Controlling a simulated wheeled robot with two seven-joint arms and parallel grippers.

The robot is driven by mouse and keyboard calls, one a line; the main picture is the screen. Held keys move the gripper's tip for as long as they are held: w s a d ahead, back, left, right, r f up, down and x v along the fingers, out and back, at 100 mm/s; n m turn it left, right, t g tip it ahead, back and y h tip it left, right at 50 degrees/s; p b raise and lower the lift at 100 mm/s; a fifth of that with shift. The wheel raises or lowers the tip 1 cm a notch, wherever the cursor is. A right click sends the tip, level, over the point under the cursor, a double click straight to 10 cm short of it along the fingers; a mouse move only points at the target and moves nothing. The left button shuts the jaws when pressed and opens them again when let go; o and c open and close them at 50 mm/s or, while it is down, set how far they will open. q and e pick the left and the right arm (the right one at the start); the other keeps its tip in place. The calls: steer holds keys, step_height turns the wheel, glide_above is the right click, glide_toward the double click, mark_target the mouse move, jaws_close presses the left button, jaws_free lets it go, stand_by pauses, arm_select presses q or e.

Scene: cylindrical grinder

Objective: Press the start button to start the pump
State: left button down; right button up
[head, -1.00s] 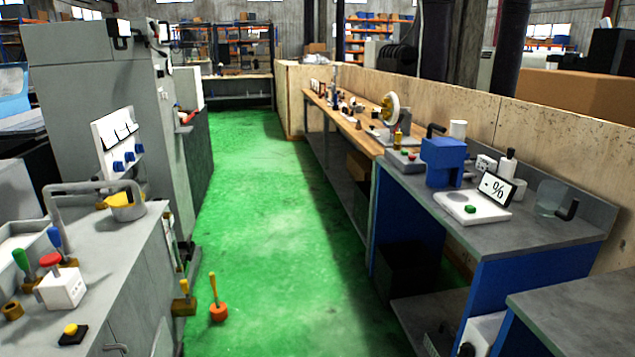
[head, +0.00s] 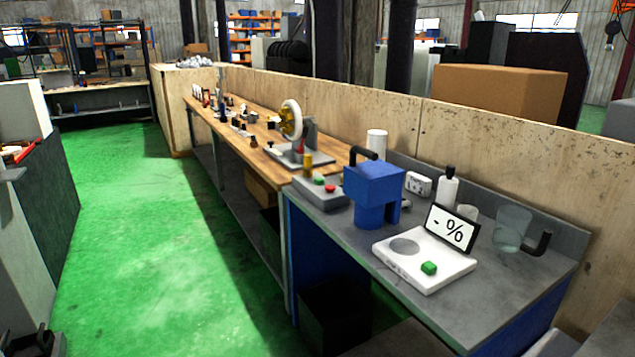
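A grey control box (head: 320,193) with a green button (head: 319,180) and a red button (head: 330,188) sits on the near bench, at its far left end. A blue block-shaped device (head: 374,188) with a dark curved handle on top stands just right of the box. It may be the pump, but I cannot tell. Neither of my grippers is in view.
The grey bench top (head: 500,272) also holds a white bottle (head: 447,188) and a clear beaker (head: 511,228). A wooden workbench (head: 262,138) with a wheel-like tool continues behind. The green floor (head: 150,240) on the left is clear. A plywood wall (head: 470,135) backs the benches.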

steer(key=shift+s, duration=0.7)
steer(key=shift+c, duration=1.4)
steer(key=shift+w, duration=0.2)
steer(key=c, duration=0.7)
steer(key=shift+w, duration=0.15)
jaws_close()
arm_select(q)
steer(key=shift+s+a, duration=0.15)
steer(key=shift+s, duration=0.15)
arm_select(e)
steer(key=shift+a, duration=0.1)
